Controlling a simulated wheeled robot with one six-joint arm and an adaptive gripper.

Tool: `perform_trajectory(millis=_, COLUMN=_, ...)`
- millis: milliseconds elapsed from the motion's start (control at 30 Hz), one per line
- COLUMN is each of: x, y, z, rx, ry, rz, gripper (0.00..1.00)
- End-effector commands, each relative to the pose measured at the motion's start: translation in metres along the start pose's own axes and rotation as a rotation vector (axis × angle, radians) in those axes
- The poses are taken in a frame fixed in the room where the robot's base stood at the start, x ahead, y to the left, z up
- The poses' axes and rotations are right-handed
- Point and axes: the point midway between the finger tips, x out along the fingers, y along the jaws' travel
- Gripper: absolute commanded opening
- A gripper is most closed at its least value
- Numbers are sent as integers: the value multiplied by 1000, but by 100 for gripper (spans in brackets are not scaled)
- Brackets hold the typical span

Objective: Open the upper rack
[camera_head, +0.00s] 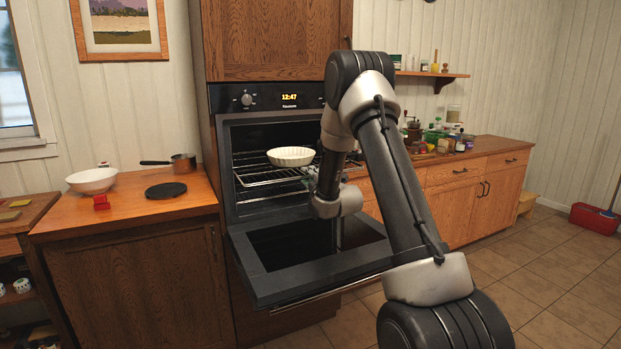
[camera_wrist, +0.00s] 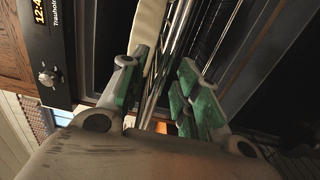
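The oven stands with its door (camera_head: 315,262) folded down. The upper rack (camera_head: 252,174) is a wire rack inside the cavity, with a white fluted dish (camera_head: 291,156) on it. In the wrist view, bright rack wires (camera_wrist: 178,45) run between and beyond my fingers, and a pale strip of the dish (camera_wrist: 149,22) shows near the left finger. My gripper (camera_wrist: 163,72) is open, its green-padded fingers apart on either side of some wires. I cannot tell whether a finger touches them. In the head view my arm hides most of the gripper and the rack's right side.
The oven's control panel (camera_head: 268,98) is above the cavity. A counter (camera_head: 125,207) at left holds a white bowl (camera_head: 92,180), a saucepan (camera_head: 183,161) and a black disc (camera_head: 166,190). A cluttered counter runs to the right. The open door lies below my gripper.

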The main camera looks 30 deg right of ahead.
Motion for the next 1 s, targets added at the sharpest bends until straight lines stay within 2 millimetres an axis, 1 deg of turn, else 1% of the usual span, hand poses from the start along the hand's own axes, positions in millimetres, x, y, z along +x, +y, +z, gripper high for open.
perform_trajectory(millis=233, x=-1, y=1, z=0, rx=0, ry=0, rz=2, gripper=32)
perform_trajectory(millis=333, x=-9, y=1, z=0, rx=0, ry=0, rz=3, gripper=32)
perform_trajectory(millis=467, x=-32, y=1, z=0, rx=0, ry=0, rz=1, gripper=32)
perform_trajectory(millis=600, x=-65, y=1, z=1, rx=1, ry=-1, rz=1, gripper=32)
perform_trajectory(millis=733, x=-92, y=0, z=0, rx=0, ry=-1, rz=0, gripper=32)
perform_trajectory(millis=800, x=-103, y=0, z=0, rx=0, ry=0, rz=0, gripper=32)
perform_trajectory(millis=900, x=-114, y=0, z=0, rx=0, ry=0, rz=1, gripper=32)
perform_trajectory(millis=1000, x=-119, y=0, z=0, rx=0, ry=0, rz=0, gripper=32)
